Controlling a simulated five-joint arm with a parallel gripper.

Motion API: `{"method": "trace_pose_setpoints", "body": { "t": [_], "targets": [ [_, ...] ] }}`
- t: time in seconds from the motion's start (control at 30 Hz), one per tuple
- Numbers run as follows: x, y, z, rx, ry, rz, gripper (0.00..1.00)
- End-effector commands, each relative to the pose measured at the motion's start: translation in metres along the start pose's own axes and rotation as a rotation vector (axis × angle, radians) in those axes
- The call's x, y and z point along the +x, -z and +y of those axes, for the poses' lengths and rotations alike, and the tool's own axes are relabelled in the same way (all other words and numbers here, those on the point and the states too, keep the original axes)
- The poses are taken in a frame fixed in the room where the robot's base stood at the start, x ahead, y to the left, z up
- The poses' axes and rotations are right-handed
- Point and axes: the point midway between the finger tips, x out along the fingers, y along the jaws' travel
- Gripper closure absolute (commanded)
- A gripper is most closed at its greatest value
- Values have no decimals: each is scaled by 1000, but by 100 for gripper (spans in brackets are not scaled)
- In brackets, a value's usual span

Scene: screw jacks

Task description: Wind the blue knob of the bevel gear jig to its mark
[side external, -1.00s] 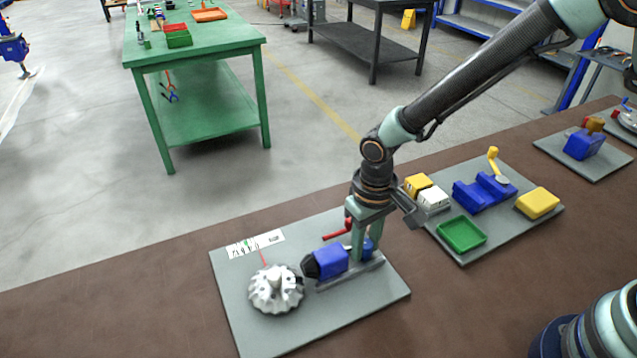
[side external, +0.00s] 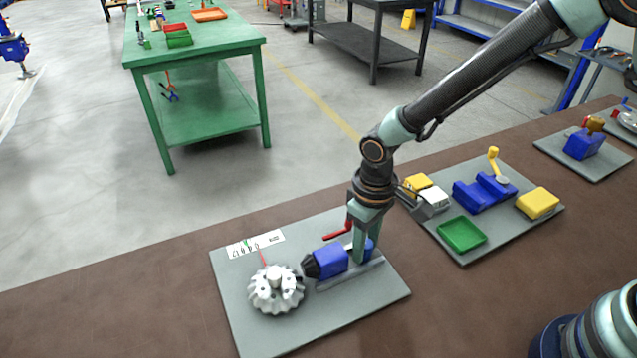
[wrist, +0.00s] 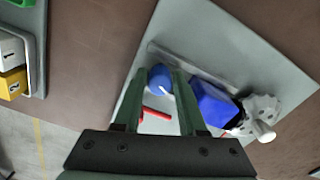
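The bevel gear jig sits on a grey plate (side external: 240,325), with a blue block (side external: 330,260), a black end and a pale toothed gear (side external: 275,289). The blue knob (wrist: 160,77) is at the block's far end; in the side view it is mostly hidden by my fingers. My gripper (side external: 360,258) points down over it, its two green fingers on opposite sides. In the wrist view the knob fills the gap between the fingertips (wrist: 160,73), so my gripper looks shut on it. A white line shows on the knob. A red pointer (side external: 263,257) and white scale card (side external: 256,244) lie behind the gear.
To the right, another plate carries a yellow-cranked blue fixture (side external: 480,194), a green tray (side external: 461,234) and a yellow block (side external: 537,203). The brown bench is clear in front.

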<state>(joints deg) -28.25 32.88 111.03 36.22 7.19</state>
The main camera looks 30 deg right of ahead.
Motion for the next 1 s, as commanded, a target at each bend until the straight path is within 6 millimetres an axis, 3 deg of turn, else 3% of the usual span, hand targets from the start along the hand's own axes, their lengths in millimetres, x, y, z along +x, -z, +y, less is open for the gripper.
{"method": "trace_pose_setpoints", "body": {
  "t": [0.47,0.93,1.0],
  "targets": [
    [0,0,0,61,0,2,36],
    [1,0,0,552,1,2,36],
    [-12,2,0,565,3,7,36]
  ]
}}
